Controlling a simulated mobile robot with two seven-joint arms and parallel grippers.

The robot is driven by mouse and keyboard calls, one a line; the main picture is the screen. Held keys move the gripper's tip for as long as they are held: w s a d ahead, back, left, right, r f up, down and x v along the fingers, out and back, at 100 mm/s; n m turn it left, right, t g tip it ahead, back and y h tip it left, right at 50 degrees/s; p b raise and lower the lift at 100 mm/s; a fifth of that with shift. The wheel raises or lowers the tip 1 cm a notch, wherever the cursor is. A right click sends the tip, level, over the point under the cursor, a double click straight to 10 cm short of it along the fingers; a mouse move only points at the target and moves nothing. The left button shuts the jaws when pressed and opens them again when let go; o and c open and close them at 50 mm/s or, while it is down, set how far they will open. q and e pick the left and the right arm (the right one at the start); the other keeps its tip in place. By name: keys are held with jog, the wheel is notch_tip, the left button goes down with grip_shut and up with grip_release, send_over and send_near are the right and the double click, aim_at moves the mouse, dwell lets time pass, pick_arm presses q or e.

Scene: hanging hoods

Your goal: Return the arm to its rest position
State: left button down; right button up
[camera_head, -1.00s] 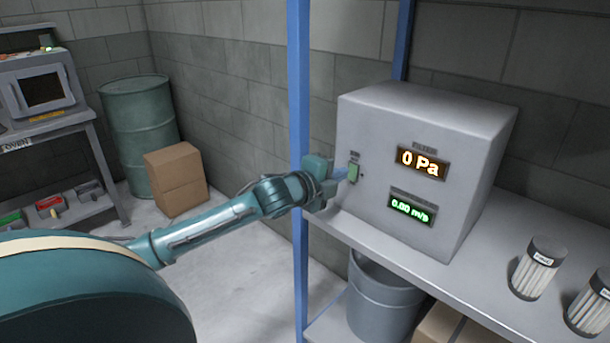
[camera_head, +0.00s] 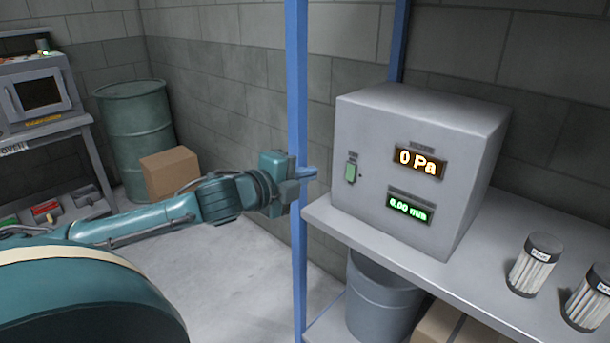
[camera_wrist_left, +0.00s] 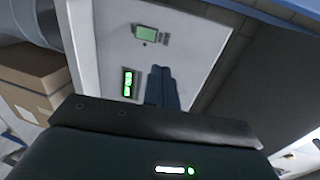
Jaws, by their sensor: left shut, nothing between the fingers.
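My left gripper (camera_head: 306,173) is in the head view, in front of the blue shelf post (camera_head: 297,90) and left of the grey box-shaped unit (camera_head: 385,125). Its fingers are shut with nothing between them and are apart from the unit. In the left wrist view the shut fingers (camera_wrist_left: 162,88) point toward the unit's front panel (camera_wrist_left: 190,50). The panel carries a green switch (camera_head: 350,172), an orange display (camera_head: 421,162) reading 0 Pa and a green display (camera_head: 410,207) whose digits are blurred. My right gripper is not in view.
The unit stands on a grey shelf (camera_head: 400,252) with two white filter cartridges (camera_head: 535,265) at the right. A grey bin (camera_head: 382,300) is below. A cardboard box (camera_head: 170,172), a green drum (camera_head: 135,125) and an oven bench (camera_head: 45,130) stand at the left. The floor between is clear.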

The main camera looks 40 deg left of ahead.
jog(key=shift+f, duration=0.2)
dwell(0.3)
pick_arm(q)
jog(key=s+d+f+n+g, duration=0.1)
jog(key=s+d+f+n, duration=0.2)
jog(key=f, duration=0.4)
jog(key=s+d+f+n+g+p, duration=0.1)
jog(key=s+d+f+n, duration=0.15)
jog(key=f, duration=0.55)
jog(key=s+d+f+n+g, duration=0.1)
jog(key=s+d+f+n, duration=0.1)
jog(key=s+f+n, duration=0.35)
jog(key=s+d+f+n+g+h, duration=0.1)
jog(key=s+d+f+n, duration=0.1)
jog(key=s+d+f, duration=0.2)
jog(key=s+d+f+n+g+h+p, duration=0.1)
jog(key=s+d+f+n, duration=0.2)
jog(key=d+f, duration=0.3)
jog(key=d, duration=0.4)
jog(key=shift+s+d, duration=0.25)
jog(key=shift+s, duration=0.15)
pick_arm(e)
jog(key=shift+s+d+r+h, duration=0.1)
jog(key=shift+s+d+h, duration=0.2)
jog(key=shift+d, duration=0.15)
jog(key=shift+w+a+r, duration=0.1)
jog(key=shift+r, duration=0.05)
pick_arm(q)
jog(key=c, duration=2.2)
grip_release()
